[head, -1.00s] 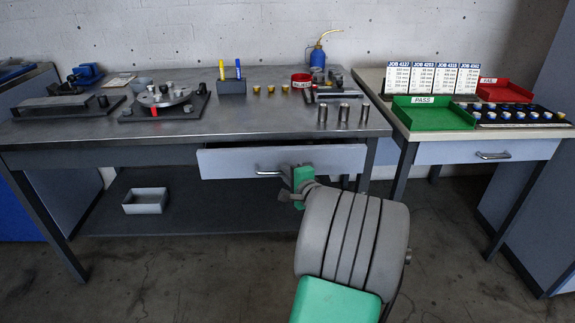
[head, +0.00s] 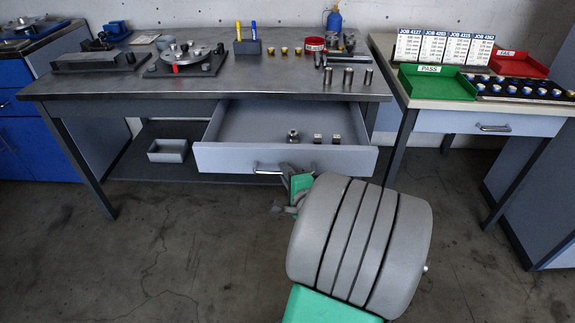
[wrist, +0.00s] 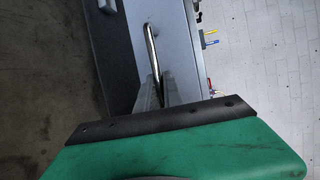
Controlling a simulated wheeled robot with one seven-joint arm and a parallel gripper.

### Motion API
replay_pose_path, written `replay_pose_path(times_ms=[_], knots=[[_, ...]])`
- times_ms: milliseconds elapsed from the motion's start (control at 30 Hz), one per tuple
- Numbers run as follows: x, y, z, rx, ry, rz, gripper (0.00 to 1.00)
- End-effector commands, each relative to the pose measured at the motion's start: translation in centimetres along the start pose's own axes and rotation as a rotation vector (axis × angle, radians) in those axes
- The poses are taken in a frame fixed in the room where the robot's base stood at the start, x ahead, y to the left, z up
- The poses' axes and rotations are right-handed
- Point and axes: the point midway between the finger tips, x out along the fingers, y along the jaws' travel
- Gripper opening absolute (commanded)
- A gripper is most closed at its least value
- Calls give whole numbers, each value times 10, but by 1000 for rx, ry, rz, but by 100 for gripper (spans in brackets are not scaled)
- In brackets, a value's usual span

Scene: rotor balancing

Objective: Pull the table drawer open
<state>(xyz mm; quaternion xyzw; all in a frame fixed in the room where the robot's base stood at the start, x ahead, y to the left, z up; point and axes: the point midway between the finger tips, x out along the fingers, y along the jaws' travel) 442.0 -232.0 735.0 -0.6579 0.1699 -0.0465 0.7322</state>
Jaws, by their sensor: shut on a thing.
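The table drawer (head: 225,158) is pulled well out from under the grey metal workbench (head: 130,84), and its inside shows in the head view. A small metal fitting (head: 293,136) and two small dark-and-light pieces (head: 326,139) lie in it. The drawer's bar handle (head: 268,170) is on its front; it also shows in the wrist view (wrist: 152,50). My gripper (head: 284,186) is at the right part of the handle and shut on it. My arm hides part of the fingers in the head view. In the wrist view the green gripper body covers the lower part.
A second table (head: 400,108) on the right carries a green PASS tray (head: 436,84), a red tray (head: 518,64) and job cards. It has its own closed drawer (head: 455,122). A grey bin (head: 168,151) sits on the lower shelf. The floor in front is clear.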

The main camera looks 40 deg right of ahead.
Motion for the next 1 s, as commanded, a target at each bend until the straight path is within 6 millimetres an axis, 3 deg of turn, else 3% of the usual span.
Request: replay_pose_path(times_ms=[400,433,700,1000], knots=[[-2,1,4,2,-6,1,0],[-2,1,4,2,-6,1,12],[-2,1,2,1,-2,0,32],[-7,0,0,2,2,0,32]])
